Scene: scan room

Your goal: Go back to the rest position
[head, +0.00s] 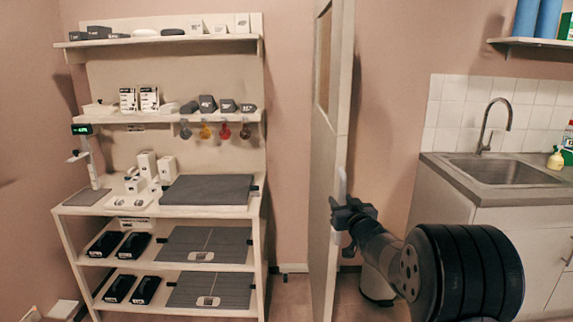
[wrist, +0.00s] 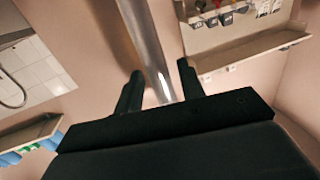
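My gripper (head: 347,212) is at the pale door (head: 328,130) in the middle of the head view, close to the white door handle (head: 341,182). In the wrist view my gripper (wrist: 160,88) has its two dark fingers apart, and the narrow grey door (wrist: 147,40) shows between them. A gap shows beside the fingers, so they look open; whether a finger touches the door or its handle I cannot tell. My arm reaches from the lower right of the head view toward the door. No loose object shows in the fingers.
A shelf unit (head: 258,95) with boxes, weights and dark pads stands left of the door. A counter (head: 440,170) with a sink (head: 505,172) stands to the right. A wall shelf (head: 530,43) holds blue rolls (head: 527,18). Some floor shows beside the door.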

